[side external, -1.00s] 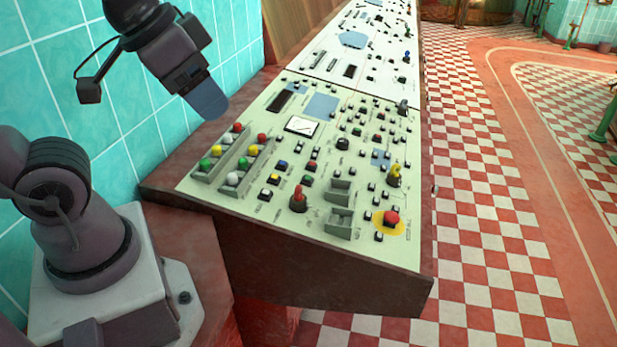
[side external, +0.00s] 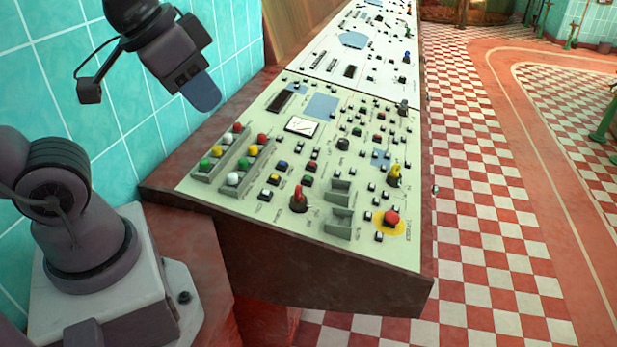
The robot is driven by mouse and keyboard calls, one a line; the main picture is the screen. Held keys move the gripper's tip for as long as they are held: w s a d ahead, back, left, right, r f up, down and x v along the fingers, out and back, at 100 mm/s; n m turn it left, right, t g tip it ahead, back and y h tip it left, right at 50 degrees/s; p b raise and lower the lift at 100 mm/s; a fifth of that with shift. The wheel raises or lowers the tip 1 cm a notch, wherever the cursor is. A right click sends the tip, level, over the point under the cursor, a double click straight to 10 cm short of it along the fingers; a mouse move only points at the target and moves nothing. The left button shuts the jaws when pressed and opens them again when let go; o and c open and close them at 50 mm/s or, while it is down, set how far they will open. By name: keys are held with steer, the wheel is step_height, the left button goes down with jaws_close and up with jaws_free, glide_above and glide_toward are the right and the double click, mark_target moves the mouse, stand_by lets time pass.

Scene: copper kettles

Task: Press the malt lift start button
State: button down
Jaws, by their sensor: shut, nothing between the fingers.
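A sloping cream control panel (side external: 262,202) carries many small buttons, switches and knobs. The labels are too small to read, so I cannot tell which button is the malt lift start. Near the front are a yellow button (side external: 274,179), a blue button (side external: 283,165), a red button (side external: 311,167) and a green button (side external: 307,181). My gripper (side external: 205,96) is shut and empty, its blue fingertips pointing down. It appears above the panel's far left part, apart from every button.
A red mushroom button (side external: 391,217) on a yellow disc, a red lever (side external: 298,197) and a yellow knob (side external: 394,174) stand up from the panel. A tiled wall (side external: 120,150) rises at left.

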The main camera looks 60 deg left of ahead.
stand_by(0.9)
steer(key=n+t, duration=0.2)
steer(key=n, duration=0.6)
glide_above(310, 178)
steer(key=w+d, duration=0.1)
step_height(310, 178, down, 25)
steer(key=shift+w+r+y, duration=0.15)
steer(key=shift+y, duration=0.25)
steer(key=shift+s+a+f, duration=0.2)
steer(key=shift+f, duration=1.25)
steer(key=shift+s+a+f, duration=0.15)
steer(key=shift+s+f, duration=0.1)
steer(key=shift+f, duration=1.2)
steer(key=shift+s+a+f, duration=0.2)
steer(key=shift+f, duration=1.25)
